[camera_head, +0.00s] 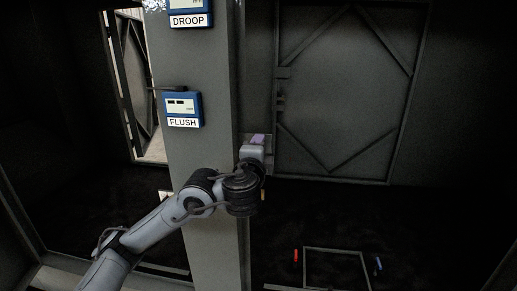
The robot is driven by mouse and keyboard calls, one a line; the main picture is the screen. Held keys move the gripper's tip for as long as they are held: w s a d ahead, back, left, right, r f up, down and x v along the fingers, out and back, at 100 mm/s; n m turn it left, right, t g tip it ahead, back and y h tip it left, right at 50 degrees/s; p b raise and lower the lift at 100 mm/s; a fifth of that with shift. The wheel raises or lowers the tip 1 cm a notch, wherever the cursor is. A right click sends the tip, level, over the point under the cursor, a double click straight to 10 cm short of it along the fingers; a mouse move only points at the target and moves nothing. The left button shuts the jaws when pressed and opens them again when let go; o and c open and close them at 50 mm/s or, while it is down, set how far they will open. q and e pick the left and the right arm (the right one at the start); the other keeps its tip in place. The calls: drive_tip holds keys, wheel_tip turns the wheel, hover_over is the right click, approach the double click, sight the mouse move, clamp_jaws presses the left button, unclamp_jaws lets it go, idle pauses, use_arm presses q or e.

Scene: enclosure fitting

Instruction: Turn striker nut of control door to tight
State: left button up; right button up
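My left arm comes in from the lower left and reaches across the grey post (205,150). My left gripper (252,151) is at the post's right edge, by a small purple part (258,139). The wrist hides most of the fingers, so I cannot tell whether they are open, or whether they touch the purple part. I cannot make out for certain that this part is the striker nut. A dark braced door panel (345,90) stands behind, to the right of the post. My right gripper is not in view.
Blue gauges labelled DROOP (189,8) and FLUSH (182,106) are on the post. Another door (140,75) shows through a bright gap at left. A square frame (337,250) lies low at right, with a red item (296,255) and a blue item (378,265) beside it.

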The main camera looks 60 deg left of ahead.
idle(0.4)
use_arm(q)
drive_tip(key=o, duration=1.1)
drive_tip(key=shift+c, duration=0.2)
drive_tip(key=shift+d, duration=0.1)
drive_tip(key=b+v, duration=0.4)
drive_tip(key=v, duration=0.6)
drive_tip(key=shift+s, duration=0.25)
